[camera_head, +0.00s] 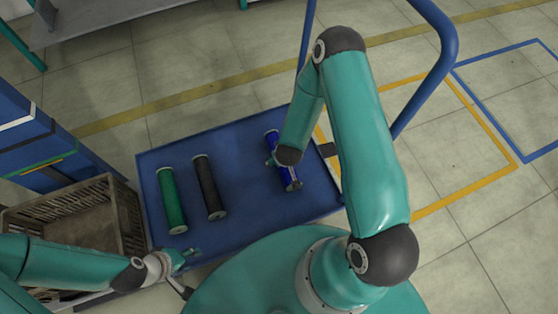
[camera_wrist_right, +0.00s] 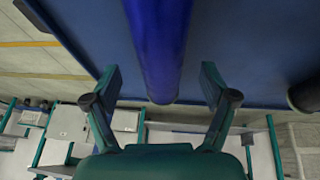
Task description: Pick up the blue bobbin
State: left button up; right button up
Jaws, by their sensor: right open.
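The blue bobbin (camera_head: 273,138) lies on the blue cart top (camera_head: 240,205), at the right of a row of bobbins. My right arm and gripper hide its middle in the head view. In the right wrist view the blue bobbin (camera_wrist_right: 160,45) runs down from the top edge, its near end between and beyond the fingertips. My right gripper (camera_wrist_right: 160,72) is open, one finger on each side, with gaps between the fingers and the bobbin. My left gripper (camera_head: 187,258) is over the cart's front left corner, away from the bobbins; its jaw opening is too small to judge.
A green bobbin (camera_head: 172,200) and a black bobbin (camera_head: 209,187) lie left of the blue one. A slatted crate (camera_head: 125,215) stands left of the cart. A blue tubular handle (camera_head: 440,60) rises at the right. Bare cart surface lies between the black and blue bobbins.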

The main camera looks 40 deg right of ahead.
jog(key=b+x, duration=0.1)
jog(key=x, duration=0.3)
jog(key=shift+a+f, duration=0.1)
jog(key=shift+f, duration=0.05)
jog(key=c, duration=1.5)
